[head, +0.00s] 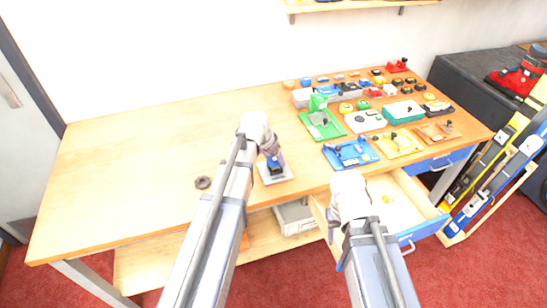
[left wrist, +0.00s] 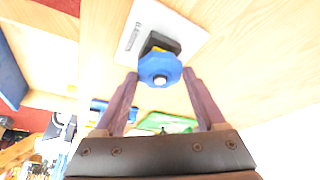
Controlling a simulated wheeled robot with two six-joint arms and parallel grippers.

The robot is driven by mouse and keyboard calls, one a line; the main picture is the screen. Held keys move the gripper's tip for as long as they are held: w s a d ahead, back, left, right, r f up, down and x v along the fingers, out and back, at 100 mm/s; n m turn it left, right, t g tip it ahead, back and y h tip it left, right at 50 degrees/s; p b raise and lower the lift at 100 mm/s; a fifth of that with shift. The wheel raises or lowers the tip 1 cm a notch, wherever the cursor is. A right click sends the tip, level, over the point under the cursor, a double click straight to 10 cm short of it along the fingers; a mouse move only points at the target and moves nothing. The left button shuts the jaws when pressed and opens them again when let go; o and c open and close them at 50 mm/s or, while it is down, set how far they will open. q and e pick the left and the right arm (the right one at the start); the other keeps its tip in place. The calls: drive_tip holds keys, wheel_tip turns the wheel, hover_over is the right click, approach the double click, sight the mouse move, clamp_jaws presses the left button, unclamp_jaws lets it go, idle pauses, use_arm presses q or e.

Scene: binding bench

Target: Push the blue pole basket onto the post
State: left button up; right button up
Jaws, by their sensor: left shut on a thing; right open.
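The blue pole basket (left wrist: 160,70) is a blue, roughly eight-sided disc with a pale round spot at its centre. It lies between the fingertips of my left gripper (left wrist: 160,82), which is shut on it. Behind it in the left wrist view is a black block (left wrist: 158,42) with a bit of yellow, on a white plate (left wrist: 138,30) with dark lettering. The disc overlaps this block; the post and any gap are hidden. In the head view my left gripper (head: 272,155) is over the plate (head: 284,178) at the table's front. My right gripper's fingers are hidden behind its arm.
A dark ring (head: 203,182) lies left of my left arm. Blue (head: 350,154), green (head: 322,125) and yellow (head: 398,145) trays, with several small parts behind, fill the table's right side. An open drawer (head: 400,205) juts out below. The table's left side is clear.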

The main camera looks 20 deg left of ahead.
sight(273, 159)
use_arm(q)
drive_tip(key=shift+f+b, duration=0.7)
drive_tip(key=shift+f, duration=0.05)
idle(0.8)
drive_tip(key=o, duration=1.3)
wheel_tip(273, 159, up, 8)
drive_tip(key=p, duration=0.7)
drive_tip(key=shift+f+p, duration=0.2)
drive_tip(key=shift+p, duration=0.1)
wheel_tip(273, 159, up, 4)
drive_tip(key=p, duration=0.4)
